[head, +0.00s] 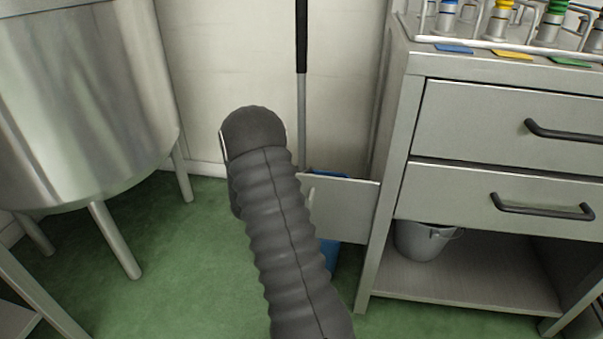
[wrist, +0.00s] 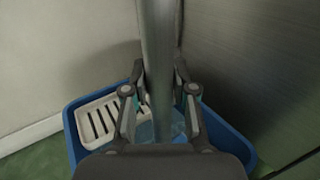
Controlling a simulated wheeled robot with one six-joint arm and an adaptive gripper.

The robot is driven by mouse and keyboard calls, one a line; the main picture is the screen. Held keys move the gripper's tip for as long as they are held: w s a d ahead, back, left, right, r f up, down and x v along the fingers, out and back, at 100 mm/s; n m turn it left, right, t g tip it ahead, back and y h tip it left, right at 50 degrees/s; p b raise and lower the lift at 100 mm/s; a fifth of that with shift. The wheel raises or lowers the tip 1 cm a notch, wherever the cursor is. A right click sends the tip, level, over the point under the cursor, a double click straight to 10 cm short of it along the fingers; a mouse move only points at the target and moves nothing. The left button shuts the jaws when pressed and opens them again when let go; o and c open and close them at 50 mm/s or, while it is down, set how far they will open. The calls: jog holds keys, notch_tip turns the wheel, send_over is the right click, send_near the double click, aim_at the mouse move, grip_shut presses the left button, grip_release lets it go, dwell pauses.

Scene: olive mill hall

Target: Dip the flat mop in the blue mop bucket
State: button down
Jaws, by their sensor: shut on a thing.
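The flat mop's handle (head: 301,105) stands upright against the pale wall in the head view, black above and grey metal below. The handle (wrist: 157,40) also runs down the middle of the wrist view. My gripper (wrist: 158,88) is shut on the handle; my arm hides it in the head view. The blue mop bucket (wrist: 232,146) lies below the gripper, with water inside and a white slotted wringer (wrist: 98,120) at its left. In the head view only parts of the bucket (head: 331,258) show. The handle's lower end is over the bucket; the mop head is hidden.
A grey panel (head: 343,208) stands in front of the bucket. A drawer cabinet (head: 480,180) is at right, with a small grey pail (head: 421,241) on its bottom shelf. A steel tank (head: 85,100) on legs stands at left. Green floor (head: 170,270) between is clear.

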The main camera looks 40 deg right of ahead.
aim_at(298, 136)
jog(key=shift+r+p, duration=3.7)
jog(key=shift+r, duration=3.15)
